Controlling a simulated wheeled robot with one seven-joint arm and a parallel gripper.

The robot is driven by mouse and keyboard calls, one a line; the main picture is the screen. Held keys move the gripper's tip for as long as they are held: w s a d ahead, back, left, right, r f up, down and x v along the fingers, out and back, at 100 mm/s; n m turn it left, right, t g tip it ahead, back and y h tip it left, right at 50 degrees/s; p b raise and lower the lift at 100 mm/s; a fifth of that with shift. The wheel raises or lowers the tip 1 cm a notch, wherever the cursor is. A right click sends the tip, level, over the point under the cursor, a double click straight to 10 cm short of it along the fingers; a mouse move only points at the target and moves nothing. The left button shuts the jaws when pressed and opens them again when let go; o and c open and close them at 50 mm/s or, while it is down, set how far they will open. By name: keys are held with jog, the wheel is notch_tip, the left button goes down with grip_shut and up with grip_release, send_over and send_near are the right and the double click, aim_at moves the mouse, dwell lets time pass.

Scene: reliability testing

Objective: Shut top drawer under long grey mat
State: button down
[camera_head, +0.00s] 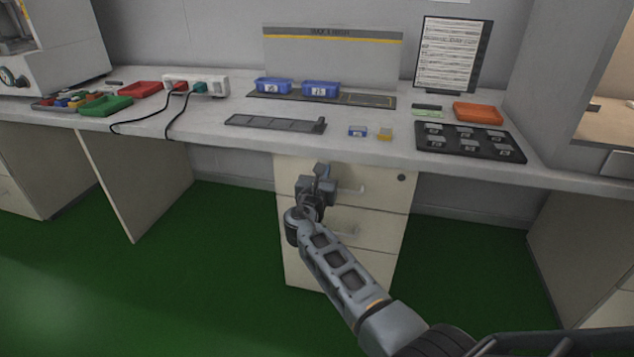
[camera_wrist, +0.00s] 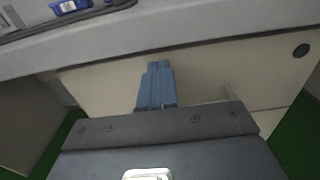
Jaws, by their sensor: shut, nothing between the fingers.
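The long grey mat (camera_head: 390,102) lies at the back of the bench, with two blue bins on it. The cream drawer unit stands below the bench. Its top drawer (camera_head: 385,192) has a pale handle (camera_head: 352,188) and a dark round lock at the right. Its front looks about level with the drawers below, and no open interior shows. My gripper (camera_head: 322,170) is shut and empty in front of the top drawer, left of the handle. In the wrist view the closed blue-grey fingers (camera_wrist: 157,68) point at the drawer front (camera_wrist: 215,70). I cannot tell whether they touch it.
The bench edge (camera_wrist: 200,25) overhangs just above my fingers. A dark slotted strip (camera_head: 275,123), small blue and yellow bins, a black tray (camera_head: 470,150) and an orange tray (camera_head: 478,112) lie on the bench. Green floor is clear on both sides of the drawer unit.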

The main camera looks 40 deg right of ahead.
jog(key=p+v, duration=0.2)
jog(key=v, duration=0.8)
jog(key=shift+s+a, duration=0.15)
jog(key=shift+a, duration=0.2)
jog(key=shift+f, duration=0.1)
jog(key=s+a+f+m+y, duration=0.45)
jog(key=s+f, duration=0.25)
jog(key=s, duration=0.4)
jog(key=s+a+f+m+y, duration=0.35)
jog(key=s+a+f, duration=0.3)
jog(key=s, duration=0.45)
jog(key=s+a+r+m+t+y, duration=0.1)
jog(key=s+a+m+y, duration=0.25)
jog(key=s, duration=0.55)
jog(key=s+a+r+m+t+y, duration=0.2)
jog(key=s+r+m, duration=0.5)
jog(key=s+r, duration=0.3)
jog(key=s+a+r+m+t+y, duration=0.1)
jog(key=s+r+m, duration=0.6)
jog(key=r, duration=0.5)
notch_tip(320, 180, up, 12)
jog(key=p, duration=1.2)
jog(key=shift+a, duration=0.15)
jog(key=shift+f, duration=0.15)
